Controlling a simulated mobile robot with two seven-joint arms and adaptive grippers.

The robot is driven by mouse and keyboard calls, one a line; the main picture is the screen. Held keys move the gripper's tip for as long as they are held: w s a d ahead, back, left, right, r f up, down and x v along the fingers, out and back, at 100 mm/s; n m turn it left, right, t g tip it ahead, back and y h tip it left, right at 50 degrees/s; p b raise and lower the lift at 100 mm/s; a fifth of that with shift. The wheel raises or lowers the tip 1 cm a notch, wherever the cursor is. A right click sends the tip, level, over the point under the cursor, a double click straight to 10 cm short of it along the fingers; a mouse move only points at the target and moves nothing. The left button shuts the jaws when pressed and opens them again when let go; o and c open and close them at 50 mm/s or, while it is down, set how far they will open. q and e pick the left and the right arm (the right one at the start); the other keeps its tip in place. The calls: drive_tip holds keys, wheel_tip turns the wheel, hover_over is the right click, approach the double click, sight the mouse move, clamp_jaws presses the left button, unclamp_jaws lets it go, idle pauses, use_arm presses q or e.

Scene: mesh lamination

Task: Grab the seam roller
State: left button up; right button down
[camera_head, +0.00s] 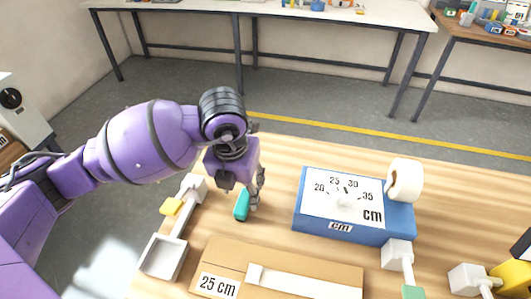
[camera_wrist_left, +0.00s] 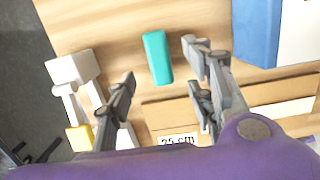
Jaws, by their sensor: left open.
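A teal bar (camera_head: 241,205), which looks like the handle of the seam roller, lies on the wooden table. It also shows in the left wrist view (camera_wrist_left: 158,57), just beyond my fingertips, roughly in line with the gap between them. I cannot make out its roller end. My left gripper (camera_head: 254,198) points down close over the teal bar, beside it in the head view. In the wrist view its two fingers (camera_wrist_left: 163,85) are spread apart with nothing between them. My right gripper is not in view.
A blue measuring box (camera_head: 310,228) with a white tape roll (camera_head: 404,181) stands to the right. A cardboard piece marked 25 cm (camera_head: 240,258) lies nearer. White holders with a yellow block (camera_head: 171,206) and a tray (camera_head: 162,256) are at left. Another green-handled item (camera_head: 412,291) is at right.

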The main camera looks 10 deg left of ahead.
sight(243, 200)
use_arm(q)
drive_tip(key=shift+w+f, duration=0.1)
drive_tip(key=shift+w, duration=0.05)
drive_tip(key=shift+f, duration=0.2)
drive_tip(key=f, duration=0.2)
drive_tip(key=shift+s+f, duration=0.25)
drive_tip(key=shift+f, duration=0.05)
drive_tip(key=f, duration=0.1)
drive_tip(key=w+f, duration=0.1)
drive_tip(key=f, duration=0.1)
drive_tip(key=shift+f, duration=0.6)
drive_tip(key=c, duration=1.2)
drive_tip(key=shift+w+r, duration=0.1)
clamp_jaws()
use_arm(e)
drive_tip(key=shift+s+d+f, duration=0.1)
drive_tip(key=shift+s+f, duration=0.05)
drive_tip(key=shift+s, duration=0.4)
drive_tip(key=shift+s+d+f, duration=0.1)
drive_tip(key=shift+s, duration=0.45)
